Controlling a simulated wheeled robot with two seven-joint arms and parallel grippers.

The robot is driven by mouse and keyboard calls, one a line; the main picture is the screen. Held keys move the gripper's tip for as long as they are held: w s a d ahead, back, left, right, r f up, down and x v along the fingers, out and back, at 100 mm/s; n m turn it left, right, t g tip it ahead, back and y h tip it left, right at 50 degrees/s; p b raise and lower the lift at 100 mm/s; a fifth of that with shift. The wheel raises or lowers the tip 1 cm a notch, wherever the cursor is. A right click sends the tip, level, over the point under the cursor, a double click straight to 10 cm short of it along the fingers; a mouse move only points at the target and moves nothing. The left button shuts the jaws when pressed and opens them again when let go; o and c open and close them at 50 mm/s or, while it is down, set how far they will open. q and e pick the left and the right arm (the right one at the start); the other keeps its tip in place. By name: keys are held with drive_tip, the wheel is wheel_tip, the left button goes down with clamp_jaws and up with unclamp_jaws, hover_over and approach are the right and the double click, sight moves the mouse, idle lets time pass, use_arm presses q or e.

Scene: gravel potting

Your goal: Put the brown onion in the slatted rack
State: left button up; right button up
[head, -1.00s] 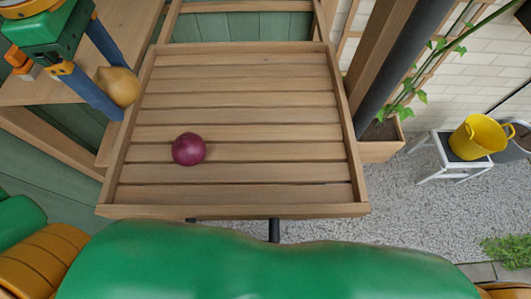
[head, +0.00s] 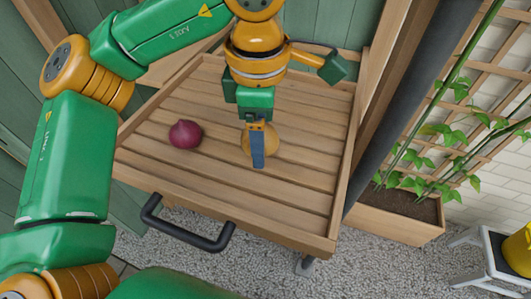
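The brown onion (head: 245,143) is over the right part of the slatted rack (head: 203,174), partly hidden behind a blue finger of my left gripper (head: 257,160). The gripper points down and its fingers are at the onion. One finger hides the other side, so I cannot see how both fingers meet the onion. The onion appears at or close to the slats; I cannot tell if it touches them. A purple-red onion (head: 185,134) lies on the slats to its left. My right gripper is not in view.
The rack has a raised wooden rim and a black handle (head: 187,232) at its front. A wooden post and dark pipe (head: 405,100) stand to the right, beside a planter (head: 400,215) with climbing plants. Bare slats lie around both onions.

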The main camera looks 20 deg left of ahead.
use_arm(q)
drive_tip(key=f, duration=0.4)
drive_tip(key=shift+d, duration=0.2)
drive_tip(key=shift+w, duration=0.1)
drive_tip(key=shift+f, duration=0.1)
drive_tip(key=shift+d+f, duration=0.1)
drive_tip(key=shift+f, duration=0.05)
drive_tip(key=o, duration=1.4)
drive_tip(key=shift+r, duration=0.45)
drive_tip(key=r, duration=0.5)
drive_tip(key=shift+s, duration=0.2)
drive_tip(key=r, duration=0.2)
drive_tip(key=r+p, duration=0.1)
drive_tip(key=r, duration=0.1)
drive_tip(key=r+p, duration=0.1)
drive_tip(key=r, duration=0.1)
drive_tip(key=shift+s+r, duration=0.35)
